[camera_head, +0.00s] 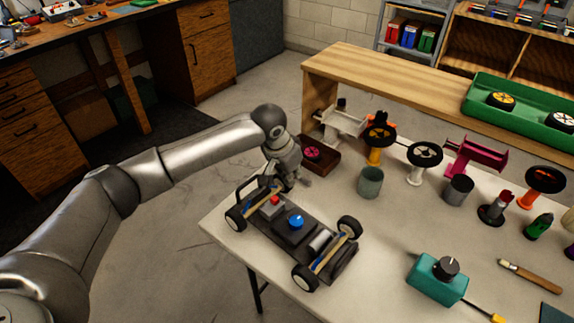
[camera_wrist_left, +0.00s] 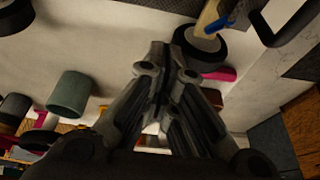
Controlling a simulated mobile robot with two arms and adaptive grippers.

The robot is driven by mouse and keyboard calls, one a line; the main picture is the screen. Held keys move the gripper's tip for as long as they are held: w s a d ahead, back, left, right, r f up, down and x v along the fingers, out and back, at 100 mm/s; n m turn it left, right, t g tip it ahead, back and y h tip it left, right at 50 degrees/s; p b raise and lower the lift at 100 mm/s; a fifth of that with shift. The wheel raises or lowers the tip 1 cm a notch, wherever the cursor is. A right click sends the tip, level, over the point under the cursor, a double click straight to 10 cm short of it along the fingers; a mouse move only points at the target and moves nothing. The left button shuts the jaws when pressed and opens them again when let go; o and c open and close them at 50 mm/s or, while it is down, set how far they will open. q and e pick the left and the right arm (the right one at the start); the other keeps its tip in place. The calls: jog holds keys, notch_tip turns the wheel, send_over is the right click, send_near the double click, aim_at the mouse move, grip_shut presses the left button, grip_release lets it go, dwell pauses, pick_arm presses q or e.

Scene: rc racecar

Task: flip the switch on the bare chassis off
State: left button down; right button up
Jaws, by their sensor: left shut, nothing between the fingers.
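The bare chassis (camera_head: 283,236) stands on the near left part of the white table, a dark plate with several wheels. On it are a small grey box with a red piece on top (camera_head: 272,203), a blue round knob (camera_head: 296,221) and a silver cylinder (camera_head: 320,240). I cannot tell for certain which part is the switch or how it is set. My left gripper (camera_head: 288,186) is at the chassis's far edge; in the left wrist view its fingers (camera_wrist_left: 160,52) are shut and empty, close to a black wheel (camera_wrist_left: 201,46). My right gripper is out of view.
A grey-green cup (camera_head: 370,182) and a dark red box (camera_head: 318,155) stand beyond the chassis. A teal box with a black knob (camera_head: 437,279) stands on the right. The table between it and the chassis is clear.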

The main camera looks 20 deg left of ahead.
aim_at(275, 197)
pick_arm(q)
jog(key=shift+a+f, duration=0.1)
jog(key=shift+f, duration=0.5)
jog(key=s, duration=0.1)
jog(key=s+a+p, duration=0.1)
jog(key=shift+s+a+r, duration=0.1)
jog(key=shift+s, duration=0.25)
jog(key=shift+s+a, duration=0.1)
jog(key=shift+s, duration=0.2)
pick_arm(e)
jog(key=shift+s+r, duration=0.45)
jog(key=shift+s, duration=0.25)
pick_arm(q)
jog(key=shift+s+a+r+p, duration=0.15)
jog(key=shift+s+a+p, duration=0.15)
jog(key=shift+s+p, duration=0.7)
jog(key=shift+s+a+p, duration=0.25)
jog(key=shift+p, duration=0.4)
jog(key=shift+f, duration=0.2)
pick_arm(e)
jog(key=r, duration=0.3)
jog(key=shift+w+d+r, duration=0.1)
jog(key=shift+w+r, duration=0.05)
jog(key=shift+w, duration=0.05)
